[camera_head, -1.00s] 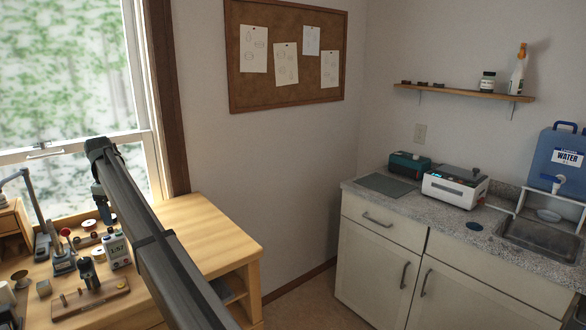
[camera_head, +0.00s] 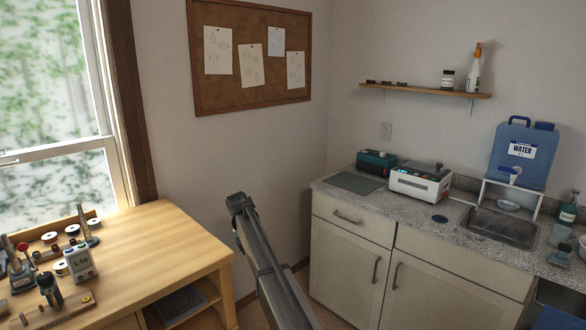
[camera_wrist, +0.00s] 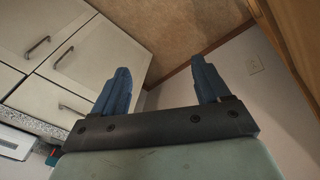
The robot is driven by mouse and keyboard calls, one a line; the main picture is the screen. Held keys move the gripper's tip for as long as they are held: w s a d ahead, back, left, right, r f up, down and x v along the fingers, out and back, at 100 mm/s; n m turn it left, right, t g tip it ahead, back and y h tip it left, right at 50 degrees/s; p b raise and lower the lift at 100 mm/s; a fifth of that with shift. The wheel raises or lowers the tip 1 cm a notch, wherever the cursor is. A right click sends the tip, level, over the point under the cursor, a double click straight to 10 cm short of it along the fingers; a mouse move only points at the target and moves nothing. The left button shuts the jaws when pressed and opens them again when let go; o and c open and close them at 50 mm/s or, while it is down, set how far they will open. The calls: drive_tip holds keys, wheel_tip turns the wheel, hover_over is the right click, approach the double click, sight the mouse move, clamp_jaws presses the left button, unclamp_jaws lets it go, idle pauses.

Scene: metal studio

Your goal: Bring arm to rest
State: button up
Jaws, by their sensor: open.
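My gripper shows in the wrist view (camera_wrist: 160,88) with its two blue fingers apart and nothing between them. Beyond the fingers are the floor, a wall and the white cabinet fronts. In the head view my dark grey arm rises from the bottom middle, in the gap between the wooden bench (camera_head: 165,235) and the counter cabinets (camera_head: 350,250). The gripper itself is hidden in the head view.
The grey counter (camera_head: 455,213) at right holds a white device (camera_head: 420,183), a sink (camera_head: 500,228) and a blue water container (camera_head: 522,155). Open floor lies between them.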

drive_tip(key=s+d+f+g, duration=0.2)
drive_tip(key=s+d+f, duration=0.6)
drive_tip(key=f, duration=0.4)
drive_tip(key=s+d+f+g, duration=0.1)
drive_tip(key=s+d+f, duration=0.5)
drive_tip(key=s+f, duration=0.45)
drive_tip(key=s+d+f+g, duration=0.2)
drive_tip(key=s+d+f, duration=0.55)
drive_tip(key=f, duration=0.55)
drive_tip(key=s+d+f+g, duration=0.1)
drive_tip(key=s+d+f, duration=0.2)
drive_tip(key=s, duration=1)
drive_tip(key=s+d+f+m+g+y, duration=0.1)
drive_tip(key=s+d+f, duration=0.2)
drive_tip(key=s, duration=1.1)
drive_tip(key=s+d+f+g+y, duration=0.1)
drive_tip(key=s+d+f, duration=0.3)
drive_tip(key=s, duration=1)
drive_tip(key=shift+g, duration=0.5)
drive_tip(key=shift+f, duration=0.1)
